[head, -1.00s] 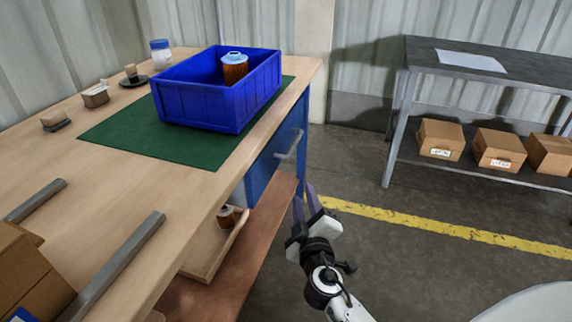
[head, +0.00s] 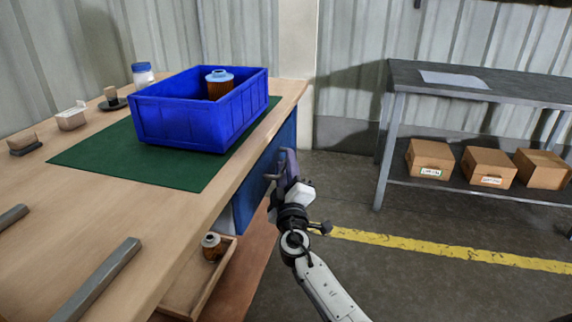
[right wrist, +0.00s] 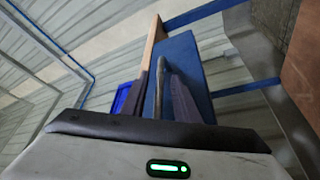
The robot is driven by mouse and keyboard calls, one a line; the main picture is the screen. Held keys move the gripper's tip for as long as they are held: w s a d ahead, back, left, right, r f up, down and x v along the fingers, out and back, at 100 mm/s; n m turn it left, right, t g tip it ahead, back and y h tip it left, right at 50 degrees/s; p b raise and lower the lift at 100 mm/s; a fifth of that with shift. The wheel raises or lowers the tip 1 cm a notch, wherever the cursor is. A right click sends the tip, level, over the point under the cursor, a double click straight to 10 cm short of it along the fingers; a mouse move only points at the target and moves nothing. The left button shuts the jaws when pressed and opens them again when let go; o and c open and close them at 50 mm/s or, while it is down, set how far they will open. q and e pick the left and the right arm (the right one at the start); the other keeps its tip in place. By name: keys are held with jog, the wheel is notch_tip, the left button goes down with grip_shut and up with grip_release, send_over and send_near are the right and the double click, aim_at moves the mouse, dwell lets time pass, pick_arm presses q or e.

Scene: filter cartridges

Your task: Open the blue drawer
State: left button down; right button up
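The blue drawer (head: 284,140) is under the right edge of the wooden workbench, and its front looks flush with the bench. It also shows in the right wrist view (right wrist: 190,62). Its grey bar handle (head: 269,177) is partly hidden by my right gripper (head: 283,170) in the head view. In the right wrist view the handle (right wrist: 159,85) lies between the two dark fingers of my right gripper (right wrist: 163,98). The fingers look apart, with a gap beside the handle. My left gripper is not in view.
A blue bin (head: 185,125) holding an orange-brown filter cartridge (head: 219,85) stands on a green mat (head: 75,155). A wooden tray (head: 205,290) with another cartridge (head: 212,247) is below the bench. The floor to the right is open, up to a metal table (head: 490,85).

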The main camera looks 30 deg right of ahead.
jog(key=shift+w+d, duration=0.25)
jog(key=shift+w, duration=0.1)
grip_shut()
jog(key=shift+s, duration=0.15)
